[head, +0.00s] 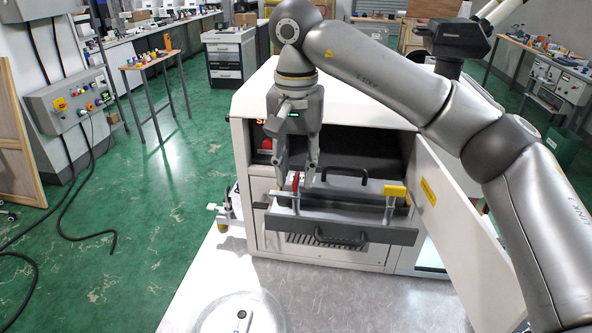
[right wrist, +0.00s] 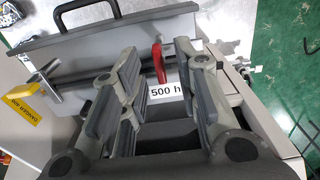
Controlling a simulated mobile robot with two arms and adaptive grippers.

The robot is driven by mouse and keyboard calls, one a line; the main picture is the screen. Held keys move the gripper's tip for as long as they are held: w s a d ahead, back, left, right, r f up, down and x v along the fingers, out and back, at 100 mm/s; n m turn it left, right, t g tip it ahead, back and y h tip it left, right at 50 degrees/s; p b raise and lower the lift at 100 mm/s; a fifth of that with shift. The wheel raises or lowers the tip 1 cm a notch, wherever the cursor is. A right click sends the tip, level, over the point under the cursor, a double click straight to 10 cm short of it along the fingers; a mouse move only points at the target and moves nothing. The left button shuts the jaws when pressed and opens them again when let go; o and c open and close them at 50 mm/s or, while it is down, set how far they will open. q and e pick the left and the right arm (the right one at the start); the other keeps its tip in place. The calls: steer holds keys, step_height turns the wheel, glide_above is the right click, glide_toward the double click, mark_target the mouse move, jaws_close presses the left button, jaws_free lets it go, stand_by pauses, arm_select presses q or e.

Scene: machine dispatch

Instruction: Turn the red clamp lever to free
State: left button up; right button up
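The red clamp lever (head: 295,181) stands upright near the left end of the dark clamp bar (head: 345,197) on the front of the white machine. It also shows in the right wrist view (right wrist: 158,62), beyond the fingertips and roughly between them. My right gripper (head: 297,174) comes down from above, fingers apart, with the lever between or just behind the fingers in the head view. In the right wrist view the gripper (right wrist: 160,85) is open and empty. Contact with the lever cannot be seen. My left gripper is not in view.
A grey drawer front (head: 340,227) with a black handle is below. The white machine door (head: 450,205) stands open at right. A round glass dish (head: 238,314) is on the table in front.

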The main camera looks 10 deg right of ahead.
mark_target(296, 177)
step_height(296, 177, up, 11)
stand_by(0.4)
